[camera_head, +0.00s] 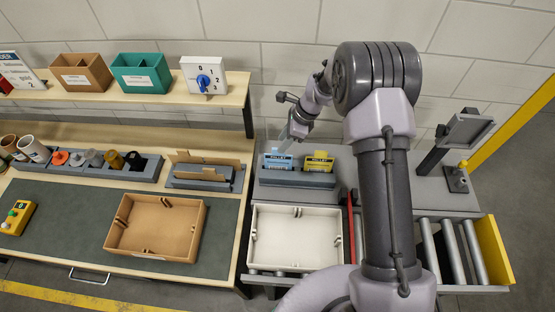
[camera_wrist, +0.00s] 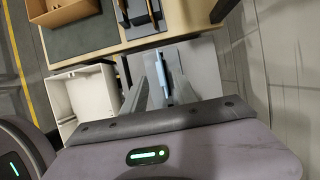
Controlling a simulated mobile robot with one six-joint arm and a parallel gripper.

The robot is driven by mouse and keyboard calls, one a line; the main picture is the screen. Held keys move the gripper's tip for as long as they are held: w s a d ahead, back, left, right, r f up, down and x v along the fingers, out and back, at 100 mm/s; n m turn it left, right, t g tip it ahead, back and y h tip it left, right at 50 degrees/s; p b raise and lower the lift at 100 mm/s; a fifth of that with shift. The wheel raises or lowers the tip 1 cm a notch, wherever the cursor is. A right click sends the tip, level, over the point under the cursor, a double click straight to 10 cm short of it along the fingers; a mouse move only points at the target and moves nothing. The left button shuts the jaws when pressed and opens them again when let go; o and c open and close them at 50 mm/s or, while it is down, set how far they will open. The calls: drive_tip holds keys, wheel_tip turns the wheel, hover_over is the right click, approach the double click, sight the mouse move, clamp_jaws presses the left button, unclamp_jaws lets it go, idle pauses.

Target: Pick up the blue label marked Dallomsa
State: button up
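A blue label (camera_head: 278,161) headed "PALLET" stands upright in the left part of a grey holder (camera_head: 300,180); its smaller print is too small to read. A yellow label (camera_head: 318,164), also headed "PALLET", stands beside it on the right. My gripper (camera_head: 298,131) is above the holder, over the blue label. In the wrist view my gripper's fingers (camera_wrist: 160,78) are spread, with the thin edge of the blue label (camera_wrist: 164,88) showing between them. The gripper is open, and I cannot tell whether either finger touches the label.
A white crate (camera_head: 254,240) sits in front of the holder on a roller conveyor (camera_head: 452,250). To the left are a bench with a brown crate (camera_head: 110,232) and another holder with brown cards (camera_head: 205,183). A shelf (camera_head: 215,98) and wall stand behind.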

sight(278, 154)
drive_tip(key=x, duration=0.6)
drive_tip(key=shift+w+d, duration=0.1)
drive_tip(key=shift+d, duration=0.05)
clamp_jaws()
idle(1.1)
